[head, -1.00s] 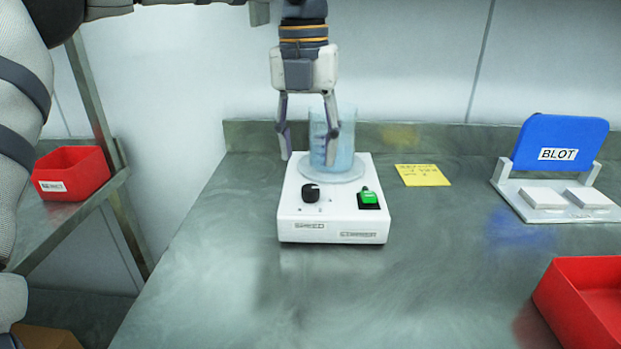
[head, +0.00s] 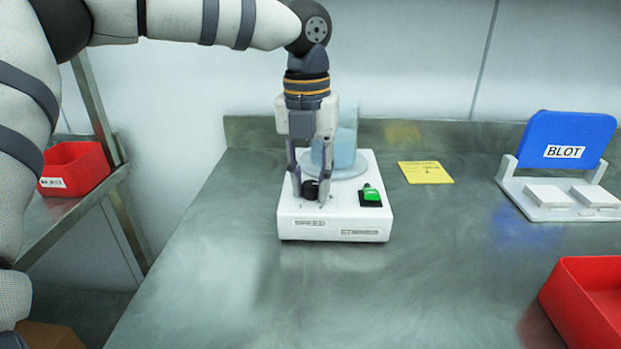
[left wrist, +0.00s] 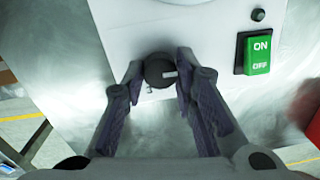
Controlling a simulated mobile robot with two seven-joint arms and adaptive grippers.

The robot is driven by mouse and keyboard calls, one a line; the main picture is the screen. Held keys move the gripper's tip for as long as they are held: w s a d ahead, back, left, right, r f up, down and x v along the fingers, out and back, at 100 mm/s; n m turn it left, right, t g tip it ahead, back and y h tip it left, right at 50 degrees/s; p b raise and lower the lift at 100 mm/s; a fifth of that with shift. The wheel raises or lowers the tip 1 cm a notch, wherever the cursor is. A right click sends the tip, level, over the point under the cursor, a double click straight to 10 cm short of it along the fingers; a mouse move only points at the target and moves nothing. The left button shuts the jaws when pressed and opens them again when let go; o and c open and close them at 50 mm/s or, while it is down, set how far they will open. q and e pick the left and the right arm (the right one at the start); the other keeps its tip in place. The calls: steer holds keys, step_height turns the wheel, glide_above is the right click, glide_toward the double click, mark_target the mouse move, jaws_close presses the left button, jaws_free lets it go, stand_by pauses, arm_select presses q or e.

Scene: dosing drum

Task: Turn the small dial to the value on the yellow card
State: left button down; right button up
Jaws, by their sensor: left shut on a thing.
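The small black dial (head: 310,190) sits at the front left of the white device (head: 290,222), above a label reading SPEED. My left gripper (head: 310,200) points down with its fingers on either side of the dial and is shut on it. In the left wrist view the dial (left wrist: 158,70) shows between the two fingertips, with a pale pointer mark toward the right. The yellow card (head: 426,172) lies flat on the table right of the device. Its writing is too small to read. My right gripper does not show.
A clear beaker with blue liquid (head: 344,150) stands on the device's round plate behind my gripper. A green ON/OFF switch (head: 370,194) is right of the dial. A blue BLOT stand (head: 565,140) and a red bin (head: 560,308) are at right. The front table is clear.

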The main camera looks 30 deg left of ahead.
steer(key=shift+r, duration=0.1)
arm_select(q)
steer(key=shift+s+r+m+p, duration=0.1)
steer(key=shift+r+m+p, duration=0.15)
steer(key=shift+m+p, duration=0.65)
steer(key=shift+m, duration=0.4)
steer(key=m, duration=0.2)
steer(key=shift+m+p, duration=0.4)
steer(key=m, duration=0.2)
steer(key=shift+f+m, duration=0.15)
steer(key=shift+m, duration=0.15)
steer(key=shift+w+a+m, duration=0.1)
steer(key=shift+w+m, duration=0.1)
steer(key=shift+m, duration=1.6)
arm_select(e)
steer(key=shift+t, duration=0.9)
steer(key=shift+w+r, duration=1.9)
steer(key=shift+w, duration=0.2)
arm_select(q)
steer(key=c, duration=1.3)
jaws_free()
